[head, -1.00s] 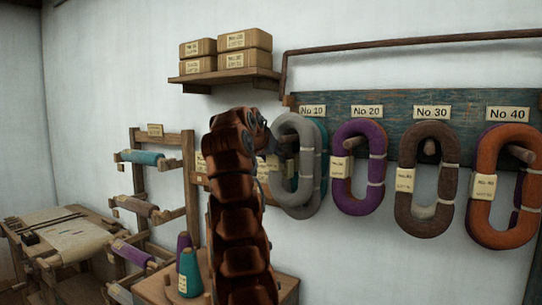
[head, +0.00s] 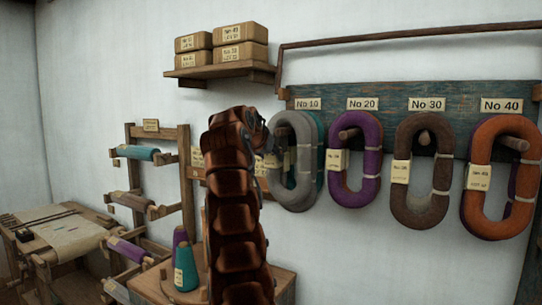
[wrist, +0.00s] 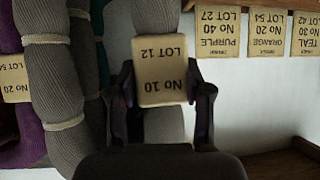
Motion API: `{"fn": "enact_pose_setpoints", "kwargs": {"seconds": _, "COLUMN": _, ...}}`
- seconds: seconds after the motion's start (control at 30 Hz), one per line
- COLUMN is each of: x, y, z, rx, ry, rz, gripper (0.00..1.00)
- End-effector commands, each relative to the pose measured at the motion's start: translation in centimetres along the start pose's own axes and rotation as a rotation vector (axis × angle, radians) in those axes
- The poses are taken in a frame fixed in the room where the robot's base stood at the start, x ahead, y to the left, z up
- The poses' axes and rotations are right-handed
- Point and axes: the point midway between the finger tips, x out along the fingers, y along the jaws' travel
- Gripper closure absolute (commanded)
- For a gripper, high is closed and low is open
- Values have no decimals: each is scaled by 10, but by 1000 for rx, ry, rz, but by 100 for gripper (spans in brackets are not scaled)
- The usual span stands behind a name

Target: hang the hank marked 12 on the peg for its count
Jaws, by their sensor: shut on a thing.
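The grey hank (head: 304,160) is at the No 10 place on the peg board, in front of a teal hank (head: 320,150). My gripper (wrist: 160,98) is shut around one strand of it, and in the wrist view the tag (wrist: 161,70) on that strand reads No 10, LOT 12, upside down. The No 10 label (head: 308,104) is just above the hank. The No 10 peg is hidden, so I cannot tell whether the hank rests on it. In the head view my arm partly hides the gripper.
Purple (head: 371,160), brown (head: 440,170) and orange (head: 472,180) hanks hang to the right. A shelf (head: 222,74) with boxes is above left. A small table (head: 283,277) with purple and teal cones stands below. A rail (head: 400,37) runs above the board.

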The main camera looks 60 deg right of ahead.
Motion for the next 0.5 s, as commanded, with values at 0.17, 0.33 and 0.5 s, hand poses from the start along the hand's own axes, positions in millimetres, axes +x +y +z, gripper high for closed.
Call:
{"fn": "enact_pose_setpoints", "kwargs": {"seconds": 0.17, "x": 6, "y": -2, "z": 8, "rx": -4, "ry": -18, "rz": 2, "gripper": 91}}
{"fn": "enact_pose_setpoints", "kwargs": {"seconds": 0.33, "x": 5, "y": -2, "z": 6, "rx": -4, "ry": -14, "rz": 1, "gripper": 34}}
{"fn": "enact_pose_setpoints", "kwargs": {"seconds": 0.5, "x": 4, "y": -2, "z": 4, "rx": -3, "ry": -10, "rz": 1, "gripper": 21}}
